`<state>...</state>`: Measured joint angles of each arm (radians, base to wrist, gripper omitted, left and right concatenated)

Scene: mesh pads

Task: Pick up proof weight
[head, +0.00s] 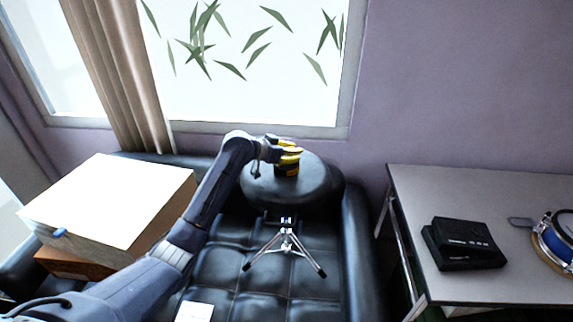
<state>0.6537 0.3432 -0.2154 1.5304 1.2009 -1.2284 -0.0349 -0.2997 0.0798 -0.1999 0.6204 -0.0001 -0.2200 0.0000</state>
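A small black and yellow object (287,168) is at the back of the black sofa, on a round dark cushion (318,186). It is the likeliest proof weight here, but its shape is too small to tell. My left gripper (274,151) is at the upper left side of this object, at the end of my arm that comes in from the lower left. Its fingers are small and partly blend with the object, so I cannot tell whether they are open or hold it. My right gripper is not in view.
A small tripod (286,242) stands on the sofa seat (325,255). A white-topped box (112,200) is at the left. A grey table (440,190) at the right bears a black device (463,243) and a blue drum (556,240). A window and wall stand behind.

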